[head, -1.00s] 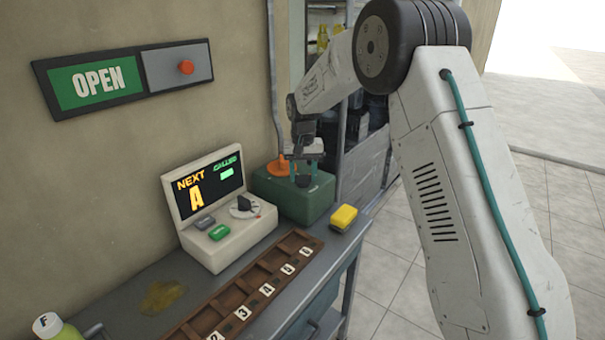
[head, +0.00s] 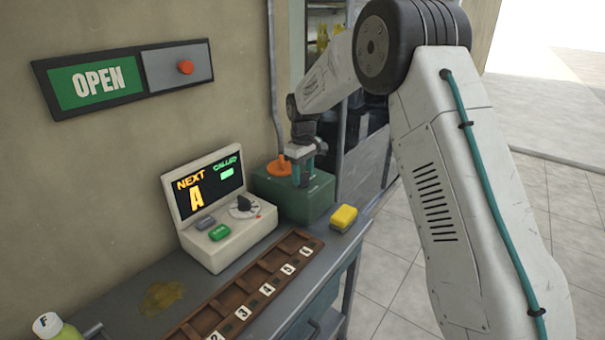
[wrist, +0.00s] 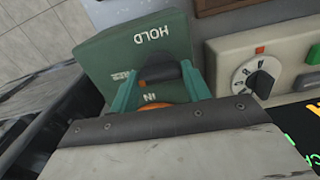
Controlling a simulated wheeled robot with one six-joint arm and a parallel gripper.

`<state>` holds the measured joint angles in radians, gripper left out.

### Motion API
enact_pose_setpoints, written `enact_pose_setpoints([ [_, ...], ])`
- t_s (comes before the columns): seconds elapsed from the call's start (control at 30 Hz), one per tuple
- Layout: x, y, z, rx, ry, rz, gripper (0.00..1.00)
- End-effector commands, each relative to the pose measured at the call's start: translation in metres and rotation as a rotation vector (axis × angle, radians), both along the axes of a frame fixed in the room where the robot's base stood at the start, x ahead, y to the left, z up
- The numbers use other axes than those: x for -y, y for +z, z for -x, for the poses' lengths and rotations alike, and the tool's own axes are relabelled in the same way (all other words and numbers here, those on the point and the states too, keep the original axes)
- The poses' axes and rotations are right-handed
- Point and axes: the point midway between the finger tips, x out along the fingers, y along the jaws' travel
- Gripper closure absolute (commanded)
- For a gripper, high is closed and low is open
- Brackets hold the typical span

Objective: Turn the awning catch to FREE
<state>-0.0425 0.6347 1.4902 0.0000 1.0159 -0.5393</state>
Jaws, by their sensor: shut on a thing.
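The awning catch is a black knob (wrist: 160,70) on the sloping top of a green box (head: 318,199). The box also fills the upper left of the wrist view (wrist: 110,45). My gripper (head: 302,183) is lowered onto the box top. In the wrist view its teal fingers (wrist: 160,82) stand on both sides of the knob, shut on it. The knob's exact pointing direction is hard to tell.
An orange part (head: 280,167) sits at the box's back left, close to my gripper. A cream console (head: 228,240) with a dial and screen stands left of the box. A yellow block (head: 343,217) lies to the right. A numbered wooden tray (head: 255,285) runs along the counter.

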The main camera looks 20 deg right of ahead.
Motion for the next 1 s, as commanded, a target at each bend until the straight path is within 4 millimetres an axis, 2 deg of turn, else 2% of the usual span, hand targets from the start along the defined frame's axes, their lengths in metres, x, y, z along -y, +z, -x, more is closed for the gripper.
enact_pose_setpoints([
  [0.67, -0.0001, -0.0008, 0.0015, -0.006, 0.063, 0.000, 0.76],
  [0.7, -0.0001, -0.0008, 0.0015, -0.006, 0.063, 0.000, 0.47],
  [0.77, -0.0002, -0.0008, 0.0013, -0.004, 0.063, 0.001, 0.31],
  [1.0, -0.0001, -0.0003, 0.0007, -0.002, 0.062, 0.000, 0.31],
])
